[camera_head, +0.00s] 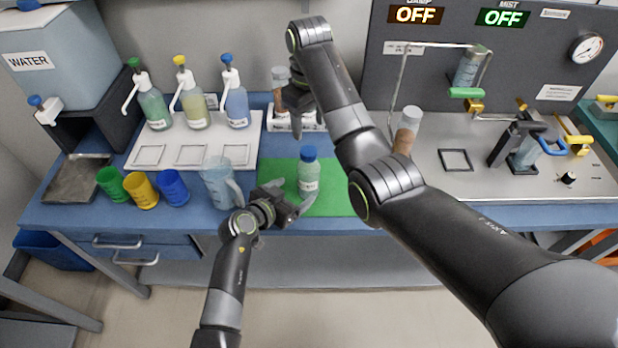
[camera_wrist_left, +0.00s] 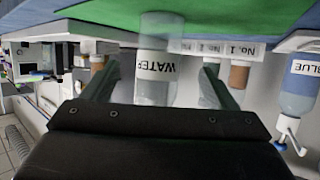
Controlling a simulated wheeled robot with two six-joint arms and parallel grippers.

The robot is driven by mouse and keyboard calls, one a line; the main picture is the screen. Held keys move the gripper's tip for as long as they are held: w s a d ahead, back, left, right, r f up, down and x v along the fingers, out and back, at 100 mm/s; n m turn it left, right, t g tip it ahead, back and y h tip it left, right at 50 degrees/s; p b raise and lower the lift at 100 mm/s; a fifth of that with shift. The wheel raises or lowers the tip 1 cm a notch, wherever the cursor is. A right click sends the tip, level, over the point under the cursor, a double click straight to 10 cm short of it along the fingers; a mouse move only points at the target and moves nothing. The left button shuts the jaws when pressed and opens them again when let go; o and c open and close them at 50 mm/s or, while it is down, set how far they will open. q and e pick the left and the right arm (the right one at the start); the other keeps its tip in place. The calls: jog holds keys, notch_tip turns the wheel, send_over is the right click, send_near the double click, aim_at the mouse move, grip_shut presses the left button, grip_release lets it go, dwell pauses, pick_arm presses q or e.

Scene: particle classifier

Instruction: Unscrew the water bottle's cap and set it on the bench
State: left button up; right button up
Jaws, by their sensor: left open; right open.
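The water bottle (camera_head: 308,178) stands upright on the green mat (camera_head: 339,196), with its blue cap (camera_head: 308,153) on top. My left gripper (camera_head: 299,206) is open, low in front of the bottle, with its fingers reaching toward the bottle's lower body. In the left wrist view, which is upside down, the bottle (camera_wrist_left: 156,65) with its WATER label shows between the two open fingers (camera_wrist_left: 155,85). Whether the fingers touch it I cannot tell. My right gripper (camera_head: 296,112) is open above the back of the mat, behind the cap and apart from it.
A clear pitcher (camera_head: 217,186) and green, yellow and blue cups (camera_head: 172,187) stand to the left. Pump bottles (camera_head: 194,105) stand on a white tray (camera_head: 136,163). A rack (camera_head: 281,122) with tubes is behind the mat. The grey apparatus (camera_head: 455,160) is at right.

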aim_at(302, 186)
pick_arm(q)
jog(key=shift+x, duration=3.7)
